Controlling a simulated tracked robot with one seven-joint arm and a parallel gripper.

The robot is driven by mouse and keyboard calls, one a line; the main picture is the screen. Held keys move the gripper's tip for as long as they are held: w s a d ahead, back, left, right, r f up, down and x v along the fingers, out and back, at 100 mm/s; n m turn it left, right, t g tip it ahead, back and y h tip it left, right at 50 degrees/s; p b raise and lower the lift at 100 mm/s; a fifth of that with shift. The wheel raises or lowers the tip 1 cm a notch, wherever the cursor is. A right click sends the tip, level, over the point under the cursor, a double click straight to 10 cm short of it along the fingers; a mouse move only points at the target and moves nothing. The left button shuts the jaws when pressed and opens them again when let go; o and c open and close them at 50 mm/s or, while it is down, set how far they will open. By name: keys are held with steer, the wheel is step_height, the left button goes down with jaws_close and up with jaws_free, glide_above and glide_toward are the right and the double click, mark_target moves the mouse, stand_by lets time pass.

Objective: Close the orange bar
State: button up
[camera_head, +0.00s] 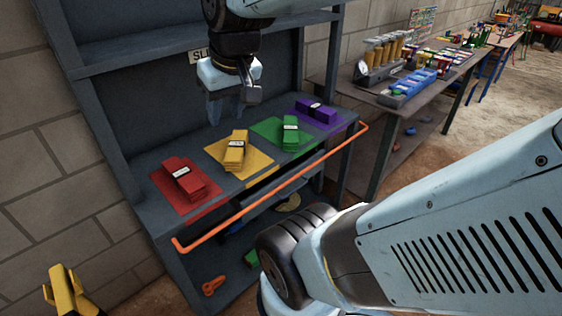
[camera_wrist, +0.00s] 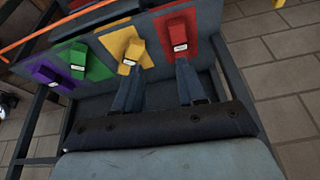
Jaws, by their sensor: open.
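The orange bar (camera_head: 275,190) runs along the front of the grey bench, standing out from its front edge. It also shows in the wrist view (camera_wrist: 62,31) at the upper left, partly out of frame. My gripper (camera_head: 226,112) hangs above the back of the bench top, behind the yellow block and well apart from the bar. In the wrist view my gripper (camera_wrist: 158,80) shows two separated fingers with nothing between them, pointing towards the yellow and red blocks.
Red (camera_head: 184,180), yellow (camera_head: 236,150), green (camera_head: 290,132) and purple (camera_head: 316,110) blocks sit on matching mats on the bench top. A shelf below holds an orange part (camera_head: 213,286). A table (camera_head: 420,104) with blue trays stands at right.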

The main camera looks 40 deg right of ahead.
steer(key=w+d+f+m+g+y, duration=0.2)
steer(key=w+d+f+g+y, duration=0.15)
steer(key=w+d+f, duration=0.4)
steer(key=m+t+y, duration=0.5)
steer(key=m+t, duration=0.5)
steer(key=t, duration=0.5)
glide_toward(304, 172)
steer(key=shift+h, duration=0.25)
steer(key=x, duration=1)
steer(key=shift+w+d+f, duration=0.1)
steer(key=shift+w+f, duration=0.1)
steer(key=shift+w, duration=0.1)
steer(key=shift+c, duration=0.4)
jaws_close()
